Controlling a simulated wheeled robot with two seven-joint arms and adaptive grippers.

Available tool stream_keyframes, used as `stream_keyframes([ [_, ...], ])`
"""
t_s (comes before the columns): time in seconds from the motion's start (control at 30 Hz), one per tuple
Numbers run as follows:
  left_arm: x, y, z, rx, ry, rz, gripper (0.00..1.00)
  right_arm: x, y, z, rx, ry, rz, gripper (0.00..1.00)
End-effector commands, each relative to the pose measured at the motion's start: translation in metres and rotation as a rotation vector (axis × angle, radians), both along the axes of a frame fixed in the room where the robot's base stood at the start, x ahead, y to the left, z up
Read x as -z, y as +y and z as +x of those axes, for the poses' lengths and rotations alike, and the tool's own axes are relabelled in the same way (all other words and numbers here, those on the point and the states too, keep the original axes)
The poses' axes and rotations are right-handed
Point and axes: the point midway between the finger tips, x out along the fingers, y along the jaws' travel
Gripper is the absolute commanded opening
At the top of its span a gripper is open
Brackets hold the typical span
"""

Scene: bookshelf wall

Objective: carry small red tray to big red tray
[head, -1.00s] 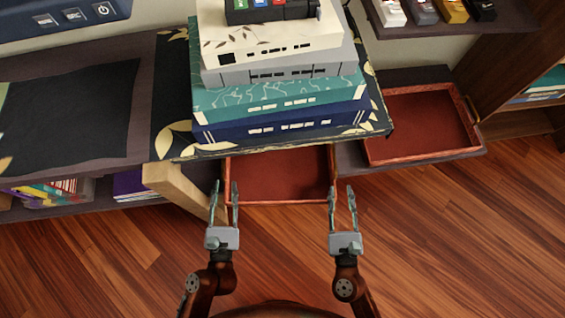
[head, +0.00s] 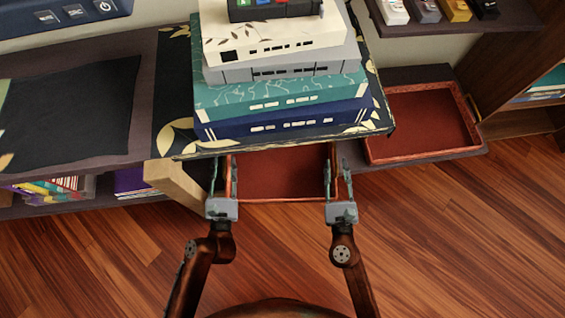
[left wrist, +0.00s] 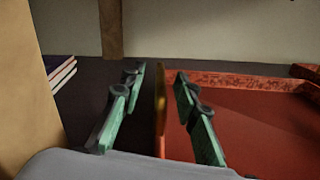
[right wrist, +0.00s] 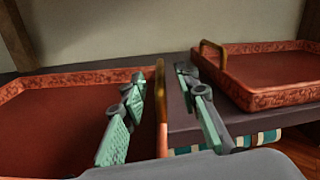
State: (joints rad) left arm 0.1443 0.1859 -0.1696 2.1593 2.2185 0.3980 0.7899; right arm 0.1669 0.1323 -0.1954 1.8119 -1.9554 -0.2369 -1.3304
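The small red tray (head: 285,172) sits on the low shelf, partly hidden under the stack of books. My left gripper (head: 221,162) is at its left side, with its gold handle (left wrist: 160,100) between the open fingers. My right gripper (head: 337,163) is at its right side, open, with the other gold handle (right wrist: 161,95) between the fingers. Neither gripper is closed on a handle. The big red tray (head: 420,120) lies empty to the right on the same shelf; it also shows in the right wrist view (right wrist: 270,70).
A stack of thick books (head: 282,95) on the upper shelf overhangs the small tray. A tan upright panel (head: 172,182) stands close to my left gripper. A narrow strip of dark shelf (right wrist: 182,110) separates the trays. The wooden floor (head: 470,230) in front is clear.

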Motion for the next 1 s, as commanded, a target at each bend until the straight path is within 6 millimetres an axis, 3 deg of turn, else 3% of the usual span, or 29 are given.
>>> stream_keyframes([
  [0.13,0.0,-0.0006,0.0,0.001,0.0,0.0,0.29,0.0001,-0.0006,-0.0004,0.001,0.0,0.0,0.29],
  [0.57,0.0,-0.0008,-0.0001,0.001,0.0,0.0,0.0,0.0001,-0.0007,-0.0006,0.001,0.0,0.0,0.0],
  [1.0,0.0,-0.0004,-0.0003,0.0,0.0,0.0,0.0,0.0002,-0.0004,-0.0006,0.001,0.0,0.0,0.0],
])
